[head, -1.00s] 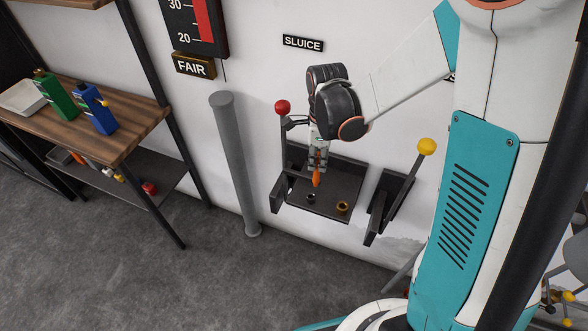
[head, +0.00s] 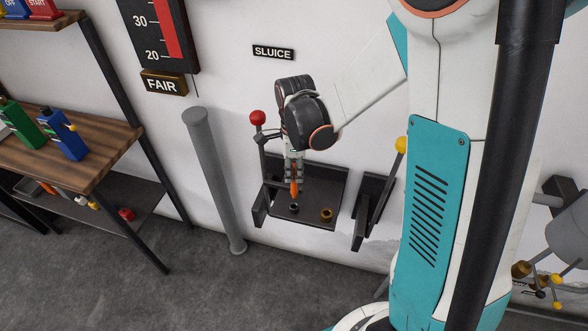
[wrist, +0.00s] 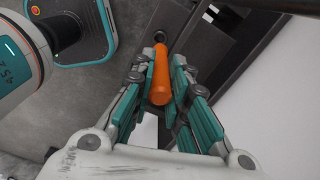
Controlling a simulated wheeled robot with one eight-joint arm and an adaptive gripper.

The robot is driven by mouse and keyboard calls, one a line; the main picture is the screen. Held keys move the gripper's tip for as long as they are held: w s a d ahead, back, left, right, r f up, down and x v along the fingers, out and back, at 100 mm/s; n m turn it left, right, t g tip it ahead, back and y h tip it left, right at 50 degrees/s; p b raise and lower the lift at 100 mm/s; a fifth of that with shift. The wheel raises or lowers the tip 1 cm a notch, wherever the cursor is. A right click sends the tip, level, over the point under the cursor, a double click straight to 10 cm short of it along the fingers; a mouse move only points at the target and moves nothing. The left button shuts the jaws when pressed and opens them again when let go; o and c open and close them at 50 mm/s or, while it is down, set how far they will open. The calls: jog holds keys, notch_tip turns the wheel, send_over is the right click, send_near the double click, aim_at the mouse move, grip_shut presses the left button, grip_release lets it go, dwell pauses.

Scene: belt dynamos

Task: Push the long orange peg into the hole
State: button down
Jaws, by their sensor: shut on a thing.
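The long orange peg (head: 295,188) is upright between the fingers of my gripper (head: 293,170), its lower end sticking out below them. In the wrist view my gripper (wrist: 164,62) is shut on the orange peg (wrist: 160,75). In the head view the peg's tip is just above and behind a small dark-ringed hole (head: 294,208) in the dark wall-mounted shelf (head: 312,181). The tip looks apart from it, though the gap is hard to judge. The dark ring shows past the peg in the wrist view (wrist: 160,36). A brass-coloured ring (head: 326,215) sits to its right.
A red-knobbed lever (head: 258,118) stands at the shelf's left, and a yellow-knobbed lever (head: 401,145) at its right. A grey post (head: 215,180) and a wooden workbench (head: 95,150) with bottles are further left. The floor in front is clear.

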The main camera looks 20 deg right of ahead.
aim_at(294, 186)
jog(key=shift+f+b, duration=1.25)
jog(key=shift+f, duration=0.6)
jog(key=shift+f+b, duration=1.75)
dwell(0.6)
jog(key=c, duration=1.5)
grip_release()
jog(key=shift+o, duration=0.2)
jog(key=shift+r, duration=0.15)
notch_tip(294, 186, up, 12)
jog(key=shift+f, duration=0.1)
jog(key=s+r+n+t, duration=0.3)
jog(key=s+n, duration=0.4)
jog(key=n, duration=0.4)
jog(key=s+r+n+t, duration=0.4)
jog(key=s+n, duration=0.4)
jog(key=n, duration=0.3)
